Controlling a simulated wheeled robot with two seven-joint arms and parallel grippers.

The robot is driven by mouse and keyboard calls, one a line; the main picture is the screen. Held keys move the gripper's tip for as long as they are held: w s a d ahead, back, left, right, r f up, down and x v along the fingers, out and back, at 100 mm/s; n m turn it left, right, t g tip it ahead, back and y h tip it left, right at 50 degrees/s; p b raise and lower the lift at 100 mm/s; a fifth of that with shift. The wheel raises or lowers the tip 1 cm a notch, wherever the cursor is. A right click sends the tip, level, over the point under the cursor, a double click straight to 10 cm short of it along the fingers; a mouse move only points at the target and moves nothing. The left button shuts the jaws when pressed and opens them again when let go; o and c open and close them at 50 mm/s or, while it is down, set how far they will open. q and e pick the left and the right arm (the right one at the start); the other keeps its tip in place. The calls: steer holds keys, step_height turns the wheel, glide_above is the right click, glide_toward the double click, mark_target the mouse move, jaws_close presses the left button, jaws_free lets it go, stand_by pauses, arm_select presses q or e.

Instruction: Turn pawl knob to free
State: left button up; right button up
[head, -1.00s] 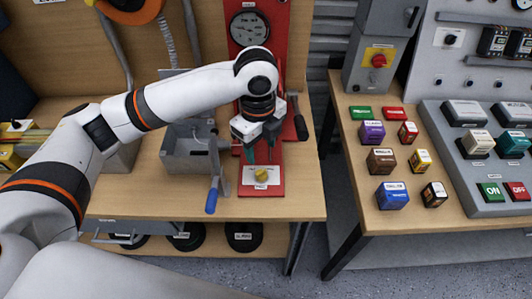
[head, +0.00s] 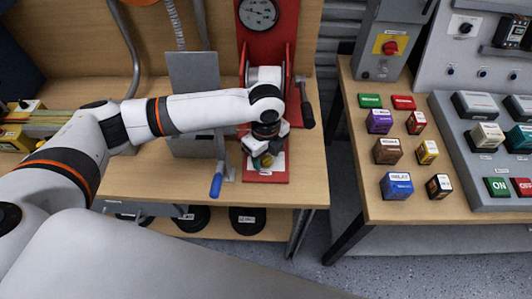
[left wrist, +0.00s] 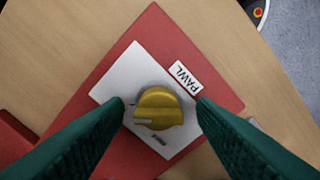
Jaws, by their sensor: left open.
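The yellow pawl knob (left wrist: 157,108) sits on a white plate (left wrist: 115,82) on the red base (left wrist: 152,27) in the left wrist view. A label reading PAWL (left wrist: 186,77) is beside it. The knob's pale pointer mark lies toward its lower left edge. My left gripper (left wrist: 160,105) is open, with one green finger on each side of the knob; I cannot tell whether they touch it. In the head view the knob (head: 264,161) is partly hidden under my left gripper (head: 258,158). My right gripper is not in view.
A red column with a gauge (head: 258,14) rises behind. Several coloured blocks (head: 397,186) stand on the right table, across a gap.

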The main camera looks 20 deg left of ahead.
arm_select(q)
steer(key=c, duration=1)
steer(key=shift+r+n+p, duration=0.15)
steer(key=shift+n+p, duration=0.15)
steer(key=shift+p, duration=0.4)
steer(key=n+p, duration=1.2)
steer(key=p, duration=0.3)
steer(key=shift+r, duration=0.1)
steer(key=n+p, duration=0.2)
steer(key=n, duration=0.1)
steer(key=shift+f+n+p, duration=0.2)
steer(key=shift+n+p, duration=0.8)
steer(key=shift+n, duration=0.2)
steer(key=shift+w, duration=0.1)
steer(key=o, duration=1)
